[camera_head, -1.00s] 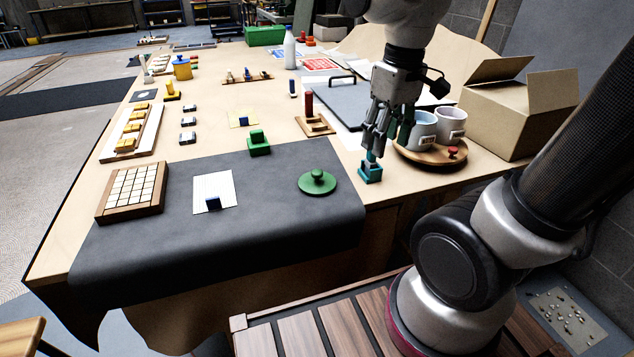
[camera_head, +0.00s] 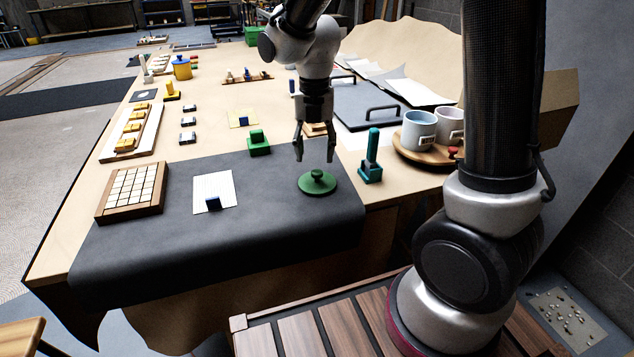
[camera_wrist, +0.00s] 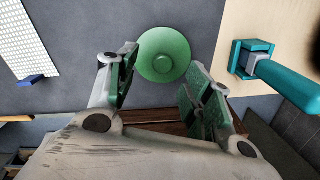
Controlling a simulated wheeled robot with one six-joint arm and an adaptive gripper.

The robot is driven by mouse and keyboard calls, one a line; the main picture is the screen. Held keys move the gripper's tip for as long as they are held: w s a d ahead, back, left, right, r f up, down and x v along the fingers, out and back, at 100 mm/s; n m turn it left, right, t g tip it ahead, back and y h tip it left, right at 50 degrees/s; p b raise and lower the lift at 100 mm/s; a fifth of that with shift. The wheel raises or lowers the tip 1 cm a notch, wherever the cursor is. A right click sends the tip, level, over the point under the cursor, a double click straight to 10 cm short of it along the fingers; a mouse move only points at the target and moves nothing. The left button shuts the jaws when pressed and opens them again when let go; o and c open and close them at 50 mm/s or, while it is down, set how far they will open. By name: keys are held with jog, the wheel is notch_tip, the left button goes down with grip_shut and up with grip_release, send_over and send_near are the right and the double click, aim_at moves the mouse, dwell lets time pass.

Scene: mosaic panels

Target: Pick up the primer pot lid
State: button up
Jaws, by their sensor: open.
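The primer pot lid is most likely the round green lid with a knob (camera_head: 317,182), lying flat on the dark grey mat (camera_head: 270,225) near its right edge. It also shows in the wrist view as a green disc (camera_wrist: 163,54), ahead of and between the open fingers. My gripper (camera_head: 315,159) points down just above the lid, open and empty. In the wrist view, my gripper (camera_wrist: 155,88) shows its two green-padded fingers spread apart. I see no contact between the fingers and the lid.
A teal upright-handled tool (camera_head: 371,160) stands close right of the lid; it also shows in the wrist view (camera_wrist: 270,65). A green block (camera_head: 258,144) sits behind left. Mugs stand on a round wooden tray (camera_head: 405,153) at right. The mat in front of the lid is clear.

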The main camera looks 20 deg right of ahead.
aim_at(317, 171)
jog(key=f, duration=0.6)
jog(key=shift+s+d+f, duration=0.15)
jog(key=shift+s+f, duration=0.1)
jog(key=shift+s, duration=0.15)
jog(key=c, duration=1)
